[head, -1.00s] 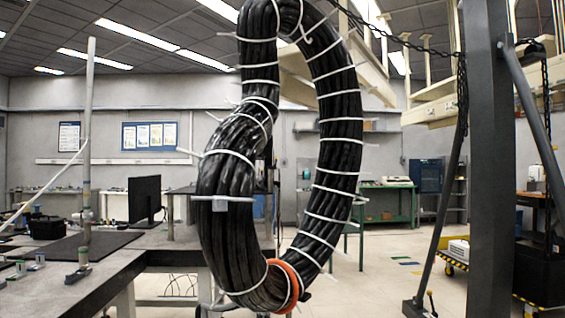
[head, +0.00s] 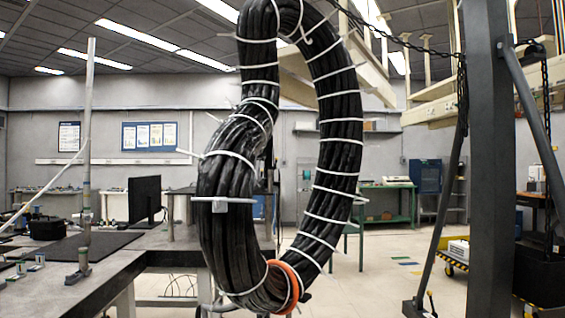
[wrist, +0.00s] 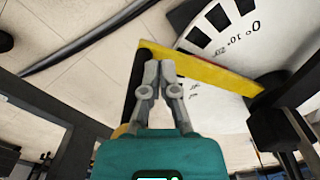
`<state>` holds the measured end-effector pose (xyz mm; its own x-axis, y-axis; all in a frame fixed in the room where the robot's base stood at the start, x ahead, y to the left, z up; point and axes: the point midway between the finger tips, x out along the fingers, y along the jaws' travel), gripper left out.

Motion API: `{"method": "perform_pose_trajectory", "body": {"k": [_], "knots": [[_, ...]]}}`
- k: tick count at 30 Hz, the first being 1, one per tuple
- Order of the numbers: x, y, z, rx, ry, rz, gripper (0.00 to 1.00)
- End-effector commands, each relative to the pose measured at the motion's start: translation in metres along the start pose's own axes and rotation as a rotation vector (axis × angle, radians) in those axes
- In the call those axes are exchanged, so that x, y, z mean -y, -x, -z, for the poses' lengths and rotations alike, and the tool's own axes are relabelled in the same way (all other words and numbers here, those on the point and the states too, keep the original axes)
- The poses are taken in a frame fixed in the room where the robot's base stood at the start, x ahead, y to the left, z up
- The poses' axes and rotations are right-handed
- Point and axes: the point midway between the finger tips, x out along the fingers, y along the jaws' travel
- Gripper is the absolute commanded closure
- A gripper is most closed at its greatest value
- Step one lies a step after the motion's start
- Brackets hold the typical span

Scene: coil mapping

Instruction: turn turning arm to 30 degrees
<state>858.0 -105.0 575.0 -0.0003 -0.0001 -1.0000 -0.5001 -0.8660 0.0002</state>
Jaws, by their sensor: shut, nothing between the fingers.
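In the wrist view, my gripper (wrist: 160,68) has its grey fingers together at the tips with nothing between them. The yellow turning arm (wrist: 205,68) runs from the upper middle to the right, just beyond and beside the fingertips. Whether the fingers touch it, I cannot tell. Behind it is a white dial plate (wrist: 222,105) with black blocks and printed numbers, 0, 10 and seemingly 20, that appear upside down. The arm's exact reading is not clear. The head view does not clearly show my gripper or the turning arm.
A large black cable coil (head: 222,175) with white ties and an orange band hangs in the middle of the head view. A dark steel post (head: 490,160) stands at right. A grey workbench (head: 60,290) is at left. A dark curved rod (wrist: 90,38) crosses the wrist view.

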Motion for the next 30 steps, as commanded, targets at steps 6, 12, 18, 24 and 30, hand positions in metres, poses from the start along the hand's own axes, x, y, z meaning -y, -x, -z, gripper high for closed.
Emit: {"method": "perform_pose_trajectory", "body": {"k": [6,12,18,24,30], "knots": [[0.000,0.021,0.000,0.000,0.000,0.000,1.00],[0.000,0.038,0.000,0.000,0.000,0.000,1.00],[0.000,0.055,0.000,0.000,0.000,0.000,1.00],[0.000,0.072,0.000,0.000,0.000,0.000,1.00],[0.000,0.089,0.000,0.000,0.000,0.000,1.00]]}}
